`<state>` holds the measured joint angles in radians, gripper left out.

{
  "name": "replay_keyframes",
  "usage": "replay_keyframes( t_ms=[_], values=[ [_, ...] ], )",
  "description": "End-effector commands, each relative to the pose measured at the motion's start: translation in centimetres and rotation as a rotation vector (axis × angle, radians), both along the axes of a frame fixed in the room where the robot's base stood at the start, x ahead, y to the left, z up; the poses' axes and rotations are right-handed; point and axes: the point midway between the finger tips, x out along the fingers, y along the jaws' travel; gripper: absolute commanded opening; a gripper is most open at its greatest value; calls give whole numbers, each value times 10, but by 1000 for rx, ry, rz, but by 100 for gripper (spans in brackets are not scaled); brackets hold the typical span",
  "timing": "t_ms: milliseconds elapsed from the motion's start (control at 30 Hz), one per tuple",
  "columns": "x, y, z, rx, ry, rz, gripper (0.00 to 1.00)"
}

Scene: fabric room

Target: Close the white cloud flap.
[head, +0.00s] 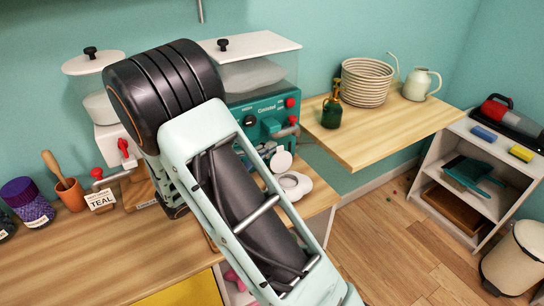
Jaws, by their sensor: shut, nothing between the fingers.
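A small white rounded case (295,186) lies open at the right end of the wooden counter, just right of my arm. Its white round flap (281,161) stands raised at the back of the case. I take this for the cloud flap, though its outline is too small to be sure. My arm crosses the middle of the view and covers the counter left of the case. I cannot make out my gripper; it seems hidden behind my arm. Whether anything touches the flap cannot be seen.
A teal machine (262,112) with red knobs stands behind the case. A white-lidded machine (93,66), a terracotta cup (70,194) and a purple jar (27,200) stand left. A wooden shelf (370,145) holding a green bottle (332,108) and coiled basket (366,82) is right. Floor right of the counter is mostly clear.

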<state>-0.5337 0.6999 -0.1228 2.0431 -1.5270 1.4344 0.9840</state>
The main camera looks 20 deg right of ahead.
Motion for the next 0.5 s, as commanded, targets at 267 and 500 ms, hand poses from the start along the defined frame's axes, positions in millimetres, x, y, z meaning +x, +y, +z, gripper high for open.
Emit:
replay_keyframes(
  t_ms=[267,500],
  values=[
    [-12,6,-6,24,-196,2,0],
    [-28,4,-5,49,-396,2,0]
  ],
)
